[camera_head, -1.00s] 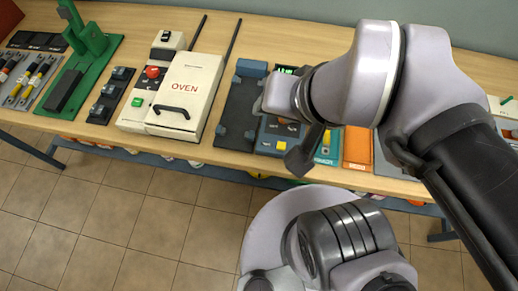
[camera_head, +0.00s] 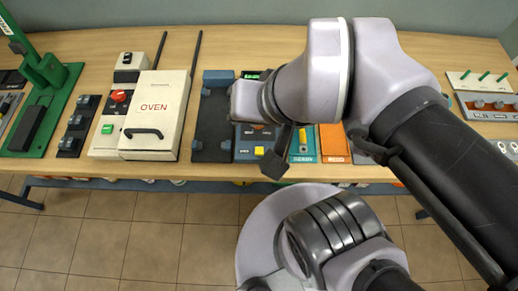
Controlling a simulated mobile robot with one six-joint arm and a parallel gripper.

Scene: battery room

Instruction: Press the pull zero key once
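A dark blue-grey panel (camera_head: 244,147) stands on the bench behind my wrist. It has a yellow key (camera_head: 259,151) near its front edge and a green lit display (camera_head: 250,75) at its back. Its middle is largely hidden by my arm, and no label naming the pull zero key is readable. My gripper (camera_head: 274,166) shows as a dark piece at the panel's right front edge, apparently above it. Contact with the panel cannot be judged. Its fingertips are not clear enough to tell open from shut.
A dark fixture (camera_head: 212,126) with a blue block stands left of the panel, then a cream oven (camera_head: 158,110). Teal (camera_head: 302,145) and orange (camera_head: 334,143) units stand close on the right. A green press (camera_head: 45,80) is far left. Tiled floor lies in front.

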